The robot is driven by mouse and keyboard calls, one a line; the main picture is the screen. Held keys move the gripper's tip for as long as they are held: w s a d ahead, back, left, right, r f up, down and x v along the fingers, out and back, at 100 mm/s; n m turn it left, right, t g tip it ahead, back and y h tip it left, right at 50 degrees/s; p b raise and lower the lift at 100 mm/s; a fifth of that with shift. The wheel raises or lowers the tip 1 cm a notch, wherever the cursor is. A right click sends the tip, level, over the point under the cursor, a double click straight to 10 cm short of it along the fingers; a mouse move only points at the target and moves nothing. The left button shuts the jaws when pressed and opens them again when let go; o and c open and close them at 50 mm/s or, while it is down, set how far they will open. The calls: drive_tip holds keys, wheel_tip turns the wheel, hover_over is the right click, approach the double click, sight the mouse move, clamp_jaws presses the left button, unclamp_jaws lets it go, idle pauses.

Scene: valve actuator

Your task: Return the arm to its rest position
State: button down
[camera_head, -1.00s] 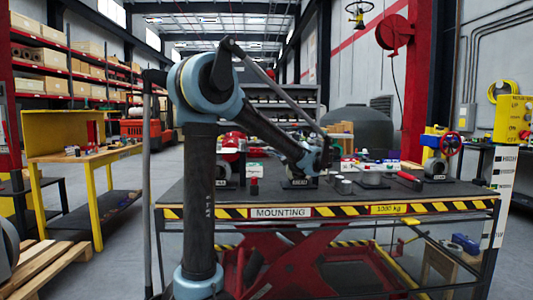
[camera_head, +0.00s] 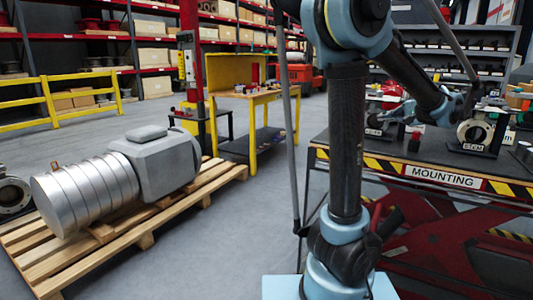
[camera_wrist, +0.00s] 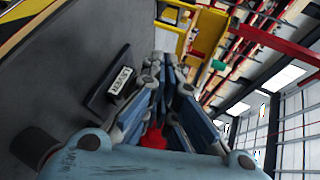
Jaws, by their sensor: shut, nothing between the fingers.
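My arm stands upright in the right half of the head view, its forearm reaching right and down over the workbench (camera_head: 438,170). My gripper (camera_head: 392,115) shows small above the bench top, partly merged with the clutter behind it. In the wrist view my gripper (camera_wrist: 160,62) has its blue-grey fingers drawn together, with nothing held at the tips. A red patch (camera_wrist: 153,139) shows between the finger linkages; I cannot tell what it is. A dark stand labelled LEVER (camera_wrist: 121,82) is on the bench beside the fingers, apparently apart from them.
The workbench carries a stand labelled STEM (camera_head: 473,147) and has a MOUNTING sign (camera_head: 442,178) on its striped edge. A wooden pallet (camera_head: 85,262) with a grey motor (camera_head: 150,165) lies at left. A yellow workbench (camera_head: 255,96) stands behind. Floor between pallet and arm is clear.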

drive_tip(key=s+a+f+n+g, duration=0.35)
drive_tip(key=a+f, duration=0.35)
drive_tip(key=a, duration=0.5)
drive_tip(key=s+a+f+n+g, duration=0.2)
drive_tip(key=s+a+f+g, duration=0.4)
drive_tip(key=a, duration=0.6)
drive_tip(key=s+a+f+n+h, duration=0.3)
drive_tip(key=s+f+n+h, duration=0.3)
drive_tip(key=s+f, duration=0.8)
drive_tip(key=shift+s+f+n+g+h, duration=0.3)
drive_tip(key=shift+s+n+g, duration=0.05)
drive_tip(key=shift+n+g, duration=0.1)
drive_tip(key=shift+d, duration=0.15)
